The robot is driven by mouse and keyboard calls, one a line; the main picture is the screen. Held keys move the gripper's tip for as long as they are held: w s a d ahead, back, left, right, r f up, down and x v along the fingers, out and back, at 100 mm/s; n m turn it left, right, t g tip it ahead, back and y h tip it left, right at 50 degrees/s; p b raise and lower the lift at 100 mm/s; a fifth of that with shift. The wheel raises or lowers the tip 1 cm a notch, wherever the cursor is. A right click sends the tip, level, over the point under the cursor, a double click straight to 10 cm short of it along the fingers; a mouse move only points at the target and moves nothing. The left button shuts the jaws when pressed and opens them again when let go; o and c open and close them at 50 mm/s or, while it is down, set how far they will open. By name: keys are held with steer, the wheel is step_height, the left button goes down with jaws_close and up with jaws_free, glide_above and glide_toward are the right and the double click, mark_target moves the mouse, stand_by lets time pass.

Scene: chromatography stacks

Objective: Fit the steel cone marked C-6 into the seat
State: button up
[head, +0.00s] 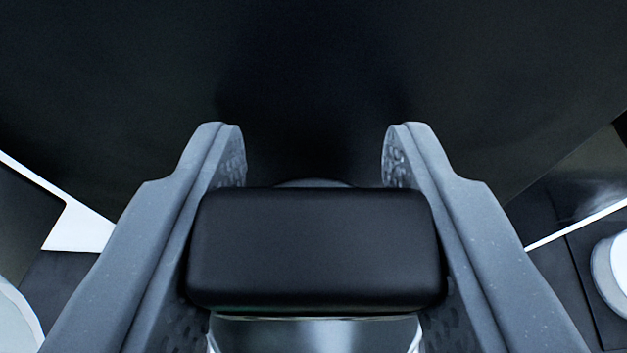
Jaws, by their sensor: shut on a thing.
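My gripper (313,152) reaches forward from the bottom of the head view, one grey finger on each side. It is shut on a black block (316,248) with rounded edges, which spans the gap between the fingers. A shiny steel part (318,334) shows just below the block at the bottom edge, and a thin curved edge shows just above it. I cannot tell whether the steel part is the cone. No C-6 mark is visible. The seat cannot be made out.
A large dark surface (310,60) fills the view ahead of the fingers. A white strip (80,232) lies at the left. A white round object (612,272) stands at the right edge on dark panels, and another pale curved object (15,318) shows at the lower left.

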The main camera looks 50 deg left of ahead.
steer(key=shift+f, duration=0.3)
stand_by(0.5)
steer(key=o, duration=1.2)
steer(key=shift+b+v, duration=0.8)
steer(key=shift+v, duration=6.05)
